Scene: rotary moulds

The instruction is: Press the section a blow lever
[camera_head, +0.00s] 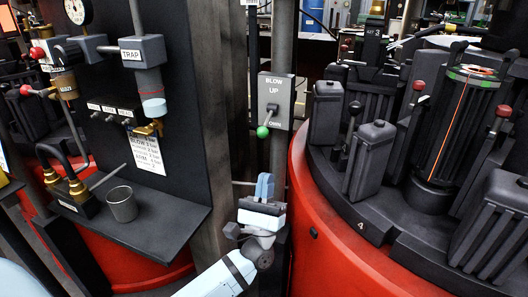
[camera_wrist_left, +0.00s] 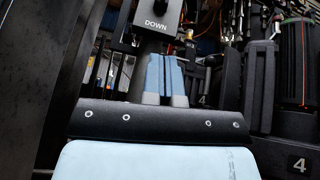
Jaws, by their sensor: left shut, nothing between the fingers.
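The blow lever (camera_head: 263,131) has a green ball knob and stands out from a grey plate (camera_head: 283,98) marked BLOW, UP and DOWN on a dark post. The knob hangs low, near the DOWN mark. My left gripper (camera_head: 264,184) is below the lever and apart from it, its blue fingers pointing up. The fingers (camera_wrist_left: 165,76) are shut together and empty in the left wrist view, just below the plate's DOWN end (camera_wrist_left: 155,20). No section letter is readable on the plate. My right gripper is not in view.
A red round base with dark moulds (camera_head: 372,158) stands close to the right of my left gripper. A dark panel with a shelf (camera_head: 150,235) stands to the left, with a metal cup (camera_head: 122,206) on it. A narrow gap lies between them.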

